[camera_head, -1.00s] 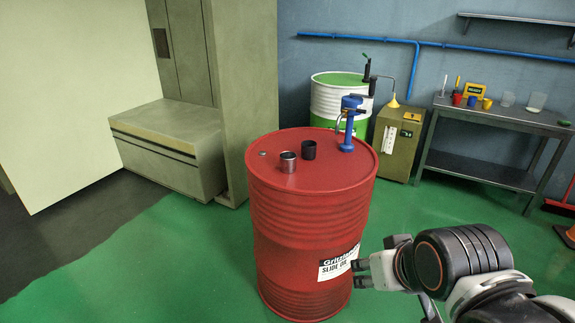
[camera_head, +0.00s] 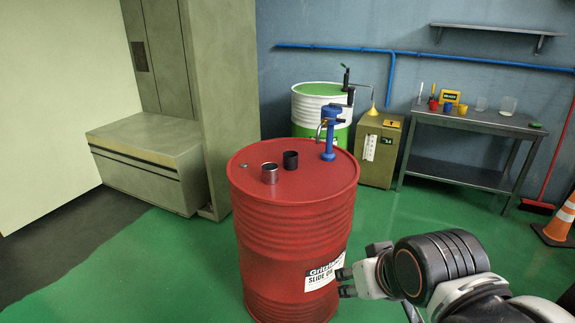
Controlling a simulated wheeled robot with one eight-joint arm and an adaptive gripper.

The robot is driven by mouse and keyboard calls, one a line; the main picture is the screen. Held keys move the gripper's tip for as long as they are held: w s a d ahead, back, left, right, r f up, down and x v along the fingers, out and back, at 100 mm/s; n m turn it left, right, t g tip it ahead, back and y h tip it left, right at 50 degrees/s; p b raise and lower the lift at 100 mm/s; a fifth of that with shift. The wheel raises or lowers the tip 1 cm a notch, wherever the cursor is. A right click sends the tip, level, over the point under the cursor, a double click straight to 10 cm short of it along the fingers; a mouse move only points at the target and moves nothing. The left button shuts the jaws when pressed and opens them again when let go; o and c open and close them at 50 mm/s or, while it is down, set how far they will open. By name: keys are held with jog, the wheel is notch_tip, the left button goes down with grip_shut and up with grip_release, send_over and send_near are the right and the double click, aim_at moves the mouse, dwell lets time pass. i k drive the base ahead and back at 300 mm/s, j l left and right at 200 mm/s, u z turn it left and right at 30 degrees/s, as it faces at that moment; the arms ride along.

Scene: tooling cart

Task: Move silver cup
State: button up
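The silver cup (camera_head: 269,174) stands upright on top of the red drum (camera_head: 297,213), left of the middle of its lid. My gripper (camera_head: 343,283) is at the lower right, beside the drum's side and well below the lid, apart from the silver cup. Its fingers point left toward the drum and a gap shows between them. Nothing shows between the fingers.
A blue pump (camera_head: 328,135) rises from the drum's back right. A white and green drum (camera_head: 322,112) stands behind. A bench (camera_head: 470,126) with small cups is at the right wall. An orange cone (camera_head: 562,220) is at far right. The green floor left of the drum is clear.

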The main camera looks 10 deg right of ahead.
aim_at(270, 174)
jog(key=i+j, duration=0.2)
jog(key=i, duration=0.35)
jog(key=i+j, duration=0.15)
jog(key=i, duration=0.45)
jog(key=i+j+u, duration=0.1)
jog(key=i, duration=0.45)
jog(key=k+j, duration=0.1)
jog(key=j, duration=0.15)
jog(key=z, duration=0.05)
